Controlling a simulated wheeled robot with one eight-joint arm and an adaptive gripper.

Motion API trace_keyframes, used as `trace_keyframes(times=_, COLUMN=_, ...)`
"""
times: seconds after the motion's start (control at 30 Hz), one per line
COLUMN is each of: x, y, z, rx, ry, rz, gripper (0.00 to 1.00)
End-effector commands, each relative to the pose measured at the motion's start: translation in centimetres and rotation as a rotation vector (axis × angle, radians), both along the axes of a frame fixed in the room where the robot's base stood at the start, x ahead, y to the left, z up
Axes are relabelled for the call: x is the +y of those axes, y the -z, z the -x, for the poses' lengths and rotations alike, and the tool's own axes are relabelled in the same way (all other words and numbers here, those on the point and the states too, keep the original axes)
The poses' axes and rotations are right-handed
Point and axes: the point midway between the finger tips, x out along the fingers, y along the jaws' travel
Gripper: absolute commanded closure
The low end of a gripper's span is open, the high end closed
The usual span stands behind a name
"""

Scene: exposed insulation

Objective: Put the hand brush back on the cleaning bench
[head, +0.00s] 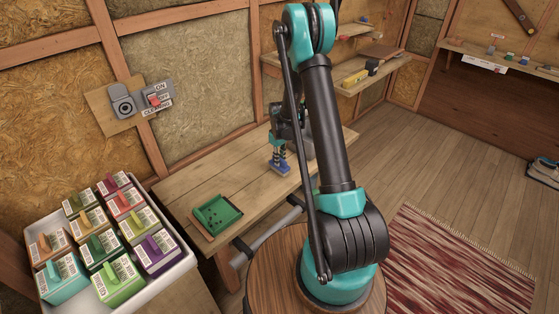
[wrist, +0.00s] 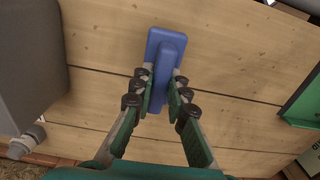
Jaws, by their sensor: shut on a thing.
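The hand brush appears as a blue piece with a flat broad end and a raised handle (wrist: 165,48) in the wrist view. It is also a small blue shape (head: 279,168) in the head view. My gripper (wrist: 161,88) is shut on its handle, with one finger on each side. The brush is over the wooden bench (head: 185,190) along the wall; the bench's planks (wrist: 240,60) fill the wrist view. I cannot tell whether the brush touches the bench top. The brush's underside is hidden.
A green tray (head: 217,214) lies on the bench's near end. A white crate (head: 180,262) of colourful boxes stands at the left. A large grey object (wrist: 30,65) is left of the brush in the wrist view. A red rug (head: 460,265) lies on the floor.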

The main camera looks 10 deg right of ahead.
Motion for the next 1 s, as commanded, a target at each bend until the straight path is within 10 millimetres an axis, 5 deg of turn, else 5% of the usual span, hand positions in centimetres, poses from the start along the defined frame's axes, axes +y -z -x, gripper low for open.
trace_keyframes(times=0.37, x=0.0, y=0.5, z=0.0, rx=0.000, ry=0.000, rz=0.000, gripper=1.00)
trace_keyframes(times=0.4, x=0.0, y=0.5, z=0.0, rx=0.000, ry=0.000, rz=0.000, gripper=0.82)
trace_keyframes(times=0.53, x=0.0, y=0.5, z=0.0, rx=0.000, ry=0.000, rz=0.000, gripper=0.66)
trace_keyframes(times=1.0, x=0.0, y=-0.6, z=0.0, rx=0.000, ry=0.000, rz=0.000, gripper=0.65)
